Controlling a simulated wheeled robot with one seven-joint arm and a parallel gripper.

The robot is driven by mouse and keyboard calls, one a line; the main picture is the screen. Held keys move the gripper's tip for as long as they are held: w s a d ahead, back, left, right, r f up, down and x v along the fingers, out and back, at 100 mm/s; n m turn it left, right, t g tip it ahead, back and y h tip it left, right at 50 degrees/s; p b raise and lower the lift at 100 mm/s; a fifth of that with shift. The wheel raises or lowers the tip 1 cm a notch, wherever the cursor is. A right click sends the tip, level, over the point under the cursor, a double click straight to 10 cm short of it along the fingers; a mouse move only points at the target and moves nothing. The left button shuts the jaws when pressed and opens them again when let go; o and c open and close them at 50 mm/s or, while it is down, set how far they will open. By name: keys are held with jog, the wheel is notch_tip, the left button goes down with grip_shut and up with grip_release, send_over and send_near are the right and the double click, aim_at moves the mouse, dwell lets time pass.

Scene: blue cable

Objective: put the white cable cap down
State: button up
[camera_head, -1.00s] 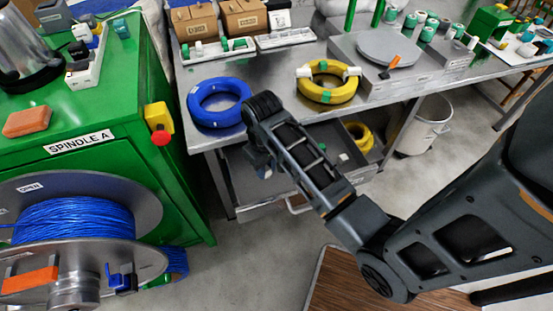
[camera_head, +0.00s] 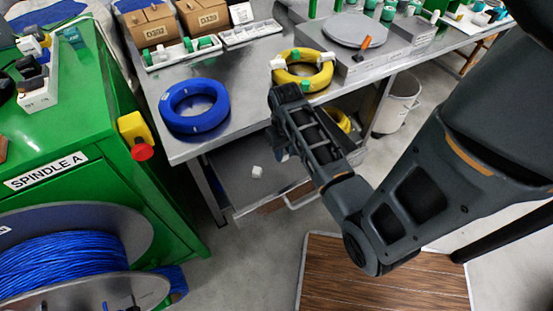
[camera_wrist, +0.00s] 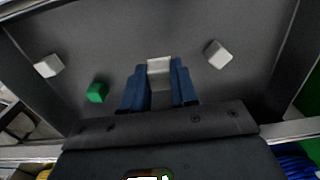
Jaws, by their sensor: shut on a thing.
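In the wrist view my gripper (camera_wrist: 160,85) has its two blue fingers shut on a white cable cap (camera_wrist: 159,70), which shows between the fingertips. The fingers point into an open grey drawer (camera_wrist: 120,30). Inside it lie another white cap (camera_wrist: 217,54) to the right, a further white cap (camera_wrist: 48,66) to the far left and a green cap (camera_wrist: 97,92) to the left. I cannot tell whether the held cap touches the drawer floor.
A blue cable coil (camera_head: 194,107) and a yellow coil (camera_head: 302,70) with white caps lie on the metal bench (camera_head: 245,75). The green spindle cabinet (camera_head: 75,130) with a red button stands left. A white bin (camera_head: 398,105) stands right of the drawer.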

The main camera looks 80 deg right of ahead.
aim_at(277, 167)
jog(key=shift+w+d+f, duration=0.1)
jog(key=shift+w+f, duration=0.3)
jog(key=shift+w, duration=0.2)
jog(key=shift+w+d+f, duration=0.1)
jog(key=shift+w+f, duration=0.3)
jog(key=shift+w, duration=0.15)
jog(key=shift+f, duration=1.85)
jog(key=shift+f, duration=0.1)
jog(key=o, duration=1)
